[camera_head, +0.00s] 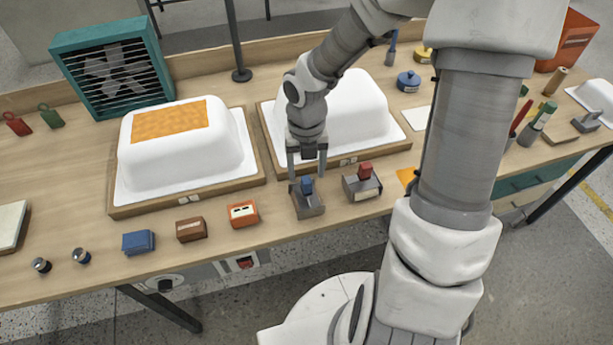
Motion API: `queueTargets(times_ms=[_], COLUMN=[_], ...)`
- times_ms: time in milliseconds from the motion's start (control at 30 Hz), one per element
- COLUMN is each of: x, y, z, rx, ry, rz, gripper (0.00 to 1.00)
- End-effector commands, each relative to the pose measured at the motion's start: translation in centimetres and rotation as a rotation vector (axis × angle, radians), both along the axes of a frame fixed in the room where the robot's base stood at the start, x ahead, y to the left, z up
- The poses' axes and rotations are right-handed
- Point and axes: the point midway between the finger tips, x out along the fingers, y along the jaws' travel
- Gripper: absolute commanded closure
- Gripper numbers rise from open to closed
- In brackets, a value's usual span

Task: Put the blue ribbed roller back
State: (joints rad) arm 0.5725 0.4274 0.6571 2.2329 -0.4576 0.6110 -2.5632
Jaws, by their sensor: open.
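The small blue roller (307,185) sits in the left grey holder (308,206) on the workbench, in front of the right white tub shell. Its ribs are too small to make out. My gripper (307,176) is open and points down just above the roller, with one finger to each side of it. I cannot tell whether the fingers touch the roller.
A second grey holder with a red piece (365,171) stands close to the right. The right white tub shell (350,110) is just behind my gripper. An orange box (243,213), brown box (190,229) and blue box (138,242) line the front edge at left.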

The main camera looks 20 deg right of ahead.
Motion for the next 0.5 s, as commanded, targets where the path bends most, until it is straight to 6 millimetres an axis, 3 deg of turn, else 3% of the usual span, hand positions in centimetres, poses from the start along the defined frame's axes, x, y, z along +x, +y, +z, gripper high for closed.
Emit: queueTargets(times_ms=[33, 200, 500], x=[0.1, 0.0, 0.0], y=[-0.1, 0.0, 0.0], z=[1.6, 3.9, 4.8], rx=[-0.001, -0.001, 0.000], ry=[-0.004, -0.002, 0.000], rz=[-0.003, -0.001, 0.000], gripper=[0.33, 0.33, 0.33])
